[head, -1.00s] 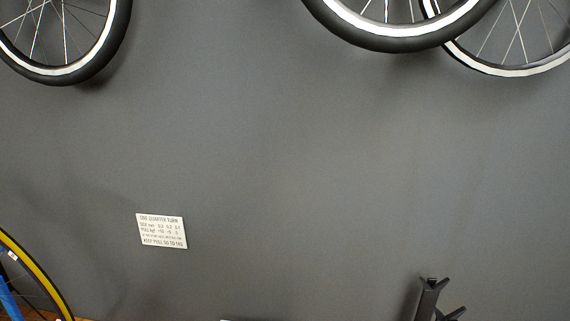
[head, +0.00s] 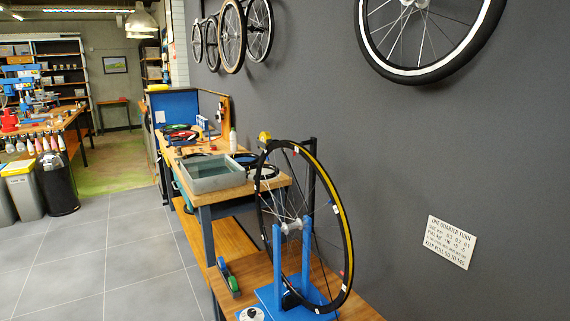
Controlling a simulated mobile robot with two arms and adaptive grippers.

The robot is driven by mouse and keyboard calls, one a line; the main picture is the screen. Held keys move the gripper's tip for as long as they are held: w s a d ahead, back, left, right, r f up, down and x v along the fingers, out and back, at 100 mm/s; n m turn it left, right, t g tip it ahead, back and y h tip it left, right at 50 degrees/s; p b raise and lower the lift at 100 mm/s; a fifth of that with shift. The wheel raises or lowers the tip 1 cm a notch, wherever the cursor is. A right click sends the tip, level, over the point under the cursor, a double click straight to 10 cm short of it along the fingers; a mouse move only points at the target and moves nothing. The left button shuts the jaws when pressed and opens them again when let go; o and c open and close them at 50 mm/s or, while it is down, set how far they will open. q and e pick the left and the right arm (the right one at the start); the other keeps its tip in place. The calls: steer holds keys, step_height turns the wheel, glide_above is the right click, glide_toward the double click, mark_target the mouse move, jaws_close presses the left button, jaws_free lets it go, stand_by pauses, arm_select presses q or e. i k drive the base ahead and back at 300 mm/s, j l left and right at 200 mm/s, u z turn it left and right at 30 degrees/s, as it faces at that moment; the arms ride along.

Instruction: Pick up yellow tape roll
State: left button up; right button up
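A small yellow object (head: 264,136) shows just left of the top of the upright bicycle wheel (head: 347,235). It is too small to tell whether it is the yellow tape roll, or what it rests on. Another yellow item (head: 158,87) lies on top of the blue panel at the far end of the benches, also too small to identify. Neither of my grippers is in view.
The wheel stands in a blue stand (head: 277,255) on the near wooden bench (head: 345,306). A grey water tub (head: 212,175) sits on the bench behind. A dark wall with hanging wheels (head: 430,35) runs along the right. The tiled floor (head: 120,260) at left is clear.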

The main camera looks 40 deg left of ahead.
mark_target(264, 135)
steer(key=k+j+u, duration=0.2)
steer(key=u, duration=0.25)
steer(key=k+j+u, duration=0.1)
steer(key=j+u, duration=0.25)
steer(key=u, duration=0.15)
